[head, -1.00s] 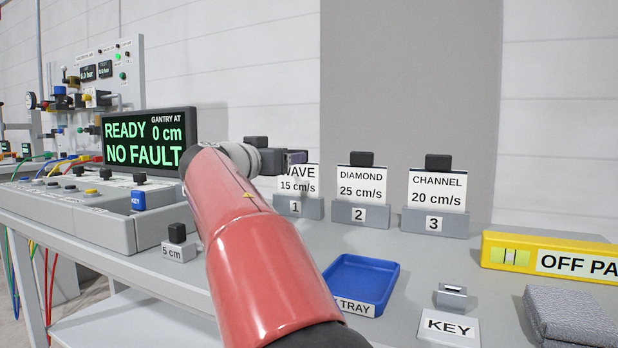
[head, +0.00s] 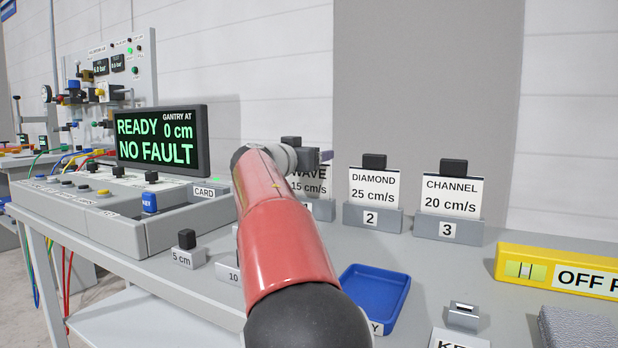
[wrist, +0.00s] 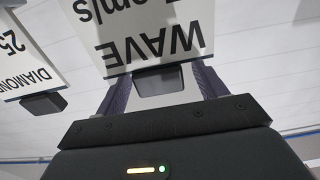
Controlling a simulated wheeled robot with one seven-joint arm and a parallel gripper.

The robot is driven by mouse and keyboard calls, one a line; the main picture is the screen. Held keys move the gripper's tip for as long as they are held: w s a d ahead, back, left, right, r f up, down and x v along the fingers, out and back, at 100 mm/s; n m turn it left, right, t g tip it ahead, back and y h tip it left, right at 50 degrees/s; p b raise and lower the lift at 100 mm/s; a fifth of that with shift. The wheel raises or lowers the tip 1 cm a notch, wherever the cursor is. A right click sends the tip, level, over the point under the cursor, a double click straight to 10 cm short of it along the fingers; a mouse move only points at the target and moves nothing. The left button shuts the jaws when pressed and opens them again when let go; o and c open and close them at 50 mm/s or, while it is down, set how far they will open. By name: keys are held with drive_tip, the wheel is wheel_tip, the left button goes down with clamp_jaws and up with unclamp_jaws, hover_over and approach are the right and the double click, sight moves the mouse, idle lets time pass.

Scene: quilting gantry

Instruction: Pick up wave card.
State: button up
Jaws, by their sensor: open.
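The wave card (head: 318,182) is a white card marked WAVE 15 cm/s in the grey holder at position 1, partly hidden behind my arm in the head view. In the wrist view the wave card (wrist: 140,35) appears upside down, with its black grip block (wrist: 160,80) toward me. My gripper (wrist: 160,88) is open, with one finger on each side of that block; I cannot tell whether either finger touches it. In the head view my gripper (head: 325,156) is at the card's top, its fingers mostly hidden.
The diamond card (head: 374,187) stands close to the right, also showing in the wrist view (wrist: 28,60), with the channel card (head: 451,194) beyond it. A blue tray (head: 400,276), a yellow box (head: 512,268) and the READY display (head: 204,140) are around.

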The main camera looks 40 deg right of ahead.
drive_tip(key=c, duration=1.3)
wheel_tip(320, 180, up, 10)
drive_tip(key=p, duration=0.3)
